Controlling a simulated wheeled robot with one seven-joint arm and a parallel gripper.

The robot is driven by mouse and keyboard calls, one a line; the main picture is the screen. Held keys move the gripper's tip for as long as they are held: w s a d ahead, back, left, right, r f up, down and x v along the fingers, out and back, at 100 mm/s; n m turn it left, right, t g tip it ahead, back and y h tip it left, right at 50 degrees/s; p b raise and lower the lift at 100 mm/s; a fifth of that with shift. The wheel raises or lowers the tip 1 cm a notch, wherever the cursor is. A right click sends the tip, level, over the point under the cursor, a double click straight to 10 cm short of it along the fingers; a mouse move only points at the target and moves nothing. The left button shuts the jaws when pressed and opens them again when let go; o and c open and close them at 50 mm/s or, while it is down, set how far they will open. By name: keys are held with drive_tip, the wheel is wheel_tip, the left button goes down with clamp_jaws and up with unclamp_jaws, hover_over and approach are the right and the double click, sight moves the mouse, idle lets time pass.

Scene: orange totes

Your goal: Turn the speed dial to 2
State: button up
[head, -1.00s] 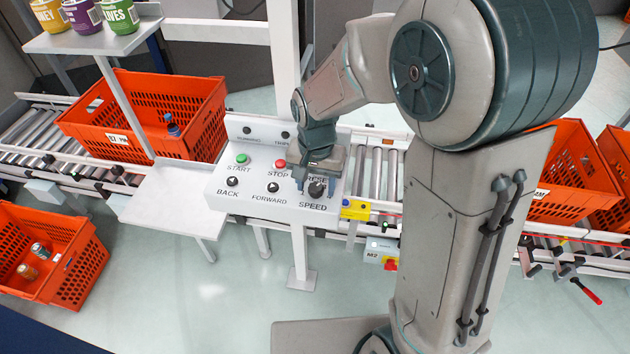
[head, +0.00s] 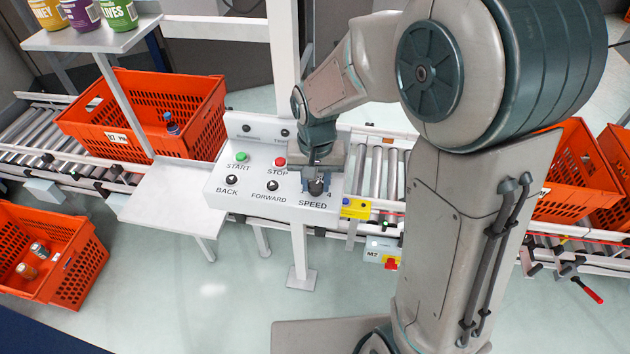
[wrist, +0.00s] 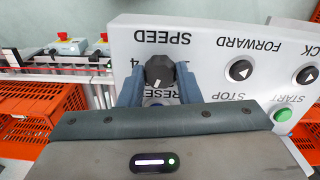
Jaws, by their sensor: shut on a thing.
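The black speed dial (head: 317,188) sits at the right end of the white control panel (head: 240,203), above the word SPEED. My gripper (head: 316,183) reaches down over it. In the wrist view the blue fingers of my gripper (wrist: 158,86) are shut on the sides of the speed dial (wrist: 159,68). A pale mark shows on the dial's lower side there, towards the RESET label. A printed 4 is visible beside the dial; the other numbers are hidden by the fingers, so I cannot tell the exact setting.
On the panel are a green START button (head: 241,157), a red STOP button (head: 280,162), and black BACK (head: 232,179) and FORWARD (head: 272,186) buttons. A roller conveyor (head: 375,168) runs behind. An orange tote (head: 190,125) stands on it at left.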

sight(316, 185)
drive_tip(key=n+b, duration=0.1)
drive_tip(key=n, duration=0.4)
drive_tip(key=shift+n, duration=2.3)
drive_tip(key=o, duration=1)
drive_tip(key=shift+c, duration=0.2)
drive_tip(key=shift+r, duration=0.1)
wheel_tip(316, 185, up, 14)
drive_tip(key=shift+b, duration=0.3)
